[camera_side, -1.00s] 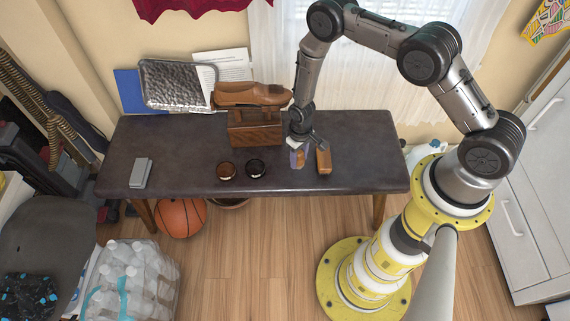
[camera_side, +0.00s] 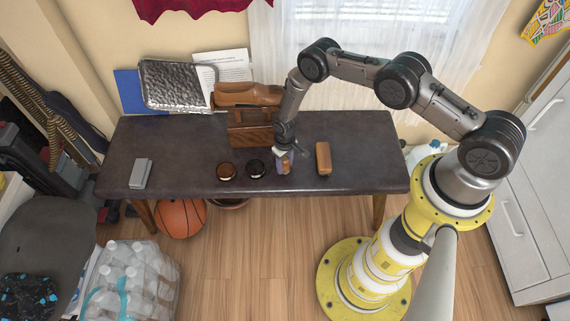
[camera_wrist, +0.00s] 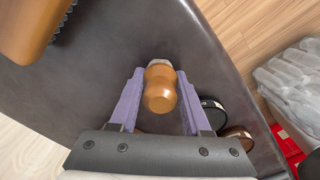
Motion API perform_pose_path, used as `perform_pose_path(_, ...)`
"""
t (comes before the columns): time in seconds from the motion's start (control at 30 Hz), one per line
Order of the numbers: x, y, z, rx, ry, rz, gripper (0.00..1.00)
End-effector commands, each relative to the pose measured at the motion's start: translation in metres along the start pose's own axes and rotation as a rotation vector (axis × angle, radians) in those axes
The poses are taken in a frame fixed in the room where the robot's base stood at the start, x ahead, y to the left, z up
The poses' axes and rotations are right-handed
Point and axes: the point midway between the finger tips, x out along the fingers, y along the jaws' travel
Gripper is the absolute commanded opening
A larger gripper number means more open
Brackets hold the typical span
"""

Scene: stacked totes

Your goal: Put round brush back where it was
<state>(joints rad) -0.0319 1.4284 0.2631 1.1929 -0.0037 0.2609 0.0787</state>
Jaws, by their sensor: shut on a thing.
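The round brush (camera_wrist: 160,90) has a rounded brown wooden handle, seen end-on in the wrist view between two purple fingers. My gripper (camera_wrist: 159,78) is shut on it. In the side view my gripper (camera_side: 283,165) is low over the front middle of the dark bench (camera_side: 358,150), just right of the black tin (camera_side: 256,169), with a little of the brush's brown showing. The brush's lower end is mostly hidden, and I cannot tell whether it touches the bench.
A brown tin (camera_side: 227,172) stands left of the black one. A long wooden brush (camera_side: 323,158) lies to the right. A grey object (camera_side: 141,173) lies at left. The bench's right end is clear.

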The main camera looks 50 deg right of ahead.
Motion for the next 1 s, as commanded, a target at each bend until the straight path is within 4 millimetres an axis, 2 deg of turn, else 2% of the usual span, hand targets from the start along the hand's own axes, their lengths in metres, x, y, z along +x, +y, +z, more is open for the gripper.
perform_pose_path(0.3, 0.003, 0.0, 0.0, 0.0, -0.001, 0.0, 0.0)
perform_pose_path(0.33, 0.003, 0.0, 0.0, 0.0, -0.001, 0.0, 0.53)
perform_pose_path(0.47, 0.002, 0.0, 0.001, 0.0, -0.001, 0.0, 0.76)
perform_pose_path(0.8, 0.0, 0.0, 0.0, 0.0, 0.0, 0.0, 0.77)
perform_pose_path(1.0, -0.019, 0.0, -0.001, 0.0, 0.002, 0.0, 0.77)
